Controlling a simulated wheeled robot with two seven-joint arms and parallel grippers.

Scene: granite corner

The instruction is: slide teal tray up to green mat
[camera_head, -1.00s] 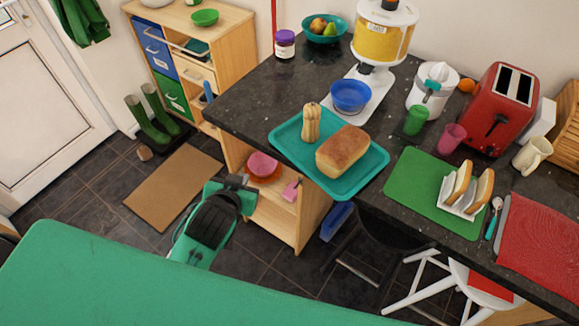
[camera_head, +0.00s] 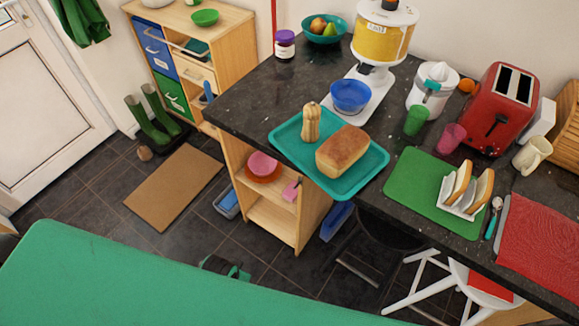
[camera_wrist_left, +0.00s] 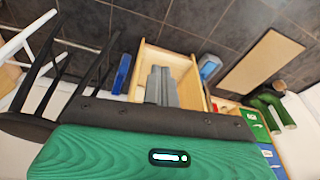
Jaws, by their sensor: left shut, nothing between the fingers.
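The teal tray (camera_head: 364,185) lies on the dark counter, carrying a butternut squash (camera_head: 311,122) and a loaf of bread (camera_head: 342,150). The green mat (camera_head: 412,184) lies to its right, with a narrow strip of counter between them. The tray's near edge is close to the counter's front edge. My left gripper (camera_wrist_left: 161,80) is shut and empty in the left wrist view, in front of the wooden shelf unit. In the head view only a small dark and green bit of my left arm shows low down, away from the tray. My right gripper is out of view.
A toast rack (camera_head: 462,210) stands on the mat. Green (camera_head: 416,120) and pink (camera_head: 452,137) cups stand behind the mat. A white stool (camera_head: 447,290) stands below the counter.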

